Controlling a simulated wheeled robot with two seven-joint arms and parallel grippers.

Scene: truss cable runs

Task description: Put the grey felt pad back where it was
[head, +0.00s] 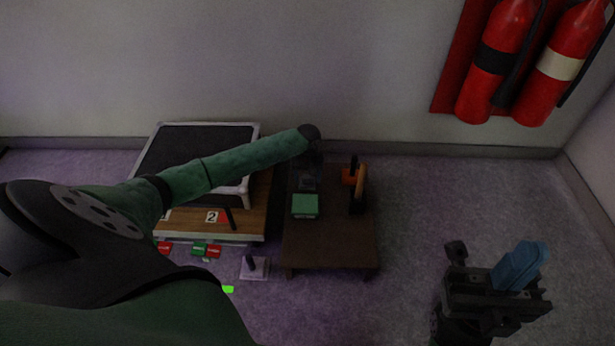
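I cannot pick out the grey felt pad with certainty. A small pale grey-lilac square (262,272) lies on the floor with a dark upright piece on it; its material is unclear. My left arm reaches across from the left, and its dark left gripper (309,170) points down over the back of the brown low table (325,246). Its fingers blend into the dark background. My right gripper (488,285) is at the lower right, over bare floor. A blue blocky object (520,265) shows at its right side; whether it is gripped is unclear.
A green block (305,205) and an orange-and-black tool (357,185) are on the brown table. A wooden platform with a "2" label (212,217) and a black-topped case (190,140) stand left. Small red and green blocks (206,250) lie in front. Fire extinguishers (490,60) hang at right.

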